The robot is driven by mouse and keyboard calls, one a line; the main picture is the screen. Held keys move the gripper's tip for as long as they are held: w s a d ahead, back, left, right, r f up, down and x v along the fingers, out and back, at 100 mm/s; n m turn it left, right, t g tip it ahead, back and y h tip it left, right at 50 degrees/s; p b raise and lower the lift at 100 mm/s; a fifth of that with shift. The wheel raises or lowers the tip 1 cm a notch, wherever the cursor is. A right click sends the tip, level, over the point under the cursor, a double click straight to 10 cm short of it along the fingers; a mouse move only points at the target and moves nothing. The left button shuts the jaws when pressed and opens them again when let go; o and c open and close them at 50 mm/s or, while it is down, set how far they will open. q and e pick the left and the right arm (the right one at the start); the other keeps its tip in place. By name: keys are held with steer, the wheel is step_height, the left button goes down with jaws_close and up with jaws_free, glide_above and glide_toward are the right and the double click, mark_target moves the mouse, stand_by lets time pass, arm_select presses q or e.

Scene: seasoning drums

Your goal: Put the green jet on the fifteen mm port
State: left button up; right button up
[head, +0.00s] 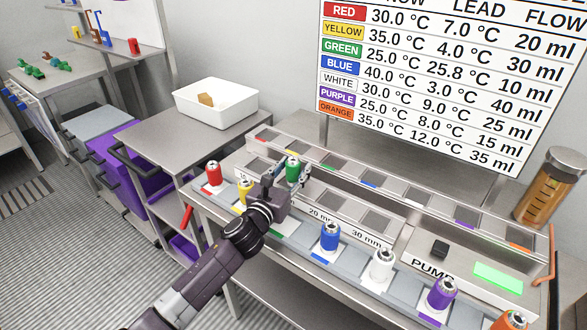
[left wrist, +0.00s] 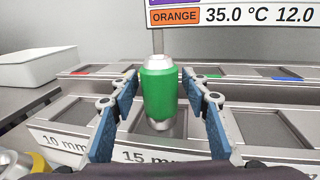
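The green jet (head: 293,171) is an upright green can with silver ends. The jet is over the dark plate of the fifteen mm port (left wrist: 190,128), behind the "15 mm" label. Whether its base rests on the plate or hangs just above is hard to tell. My right gripper is not in view.
Red (head: 213,174), yellow (head: 243,190), blue (head: 330,237), white (head: 382,264) and purple (head: 441,295) jets stand along the front ledge. The other port plates look empty. A white bin (head: 216,108) stands on the table at left.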

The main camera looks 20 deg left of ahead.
arm_select(q)
steer(key=shift+r, duration=0.2)
steer(key=s, duration=0.3)
steer(key=s+a, duration=0.1)
steer(key=s, duration=0.6)
steer(key=shift+s+a+f+b, duration=0.1)
steer(key=shift+s+a+b, duration=0.05)
steer(key=shift+a+b, duration=0.2)
steer(key=shift+s+a, duration=0.1)
steer(key=shift+s, duration=0.7)
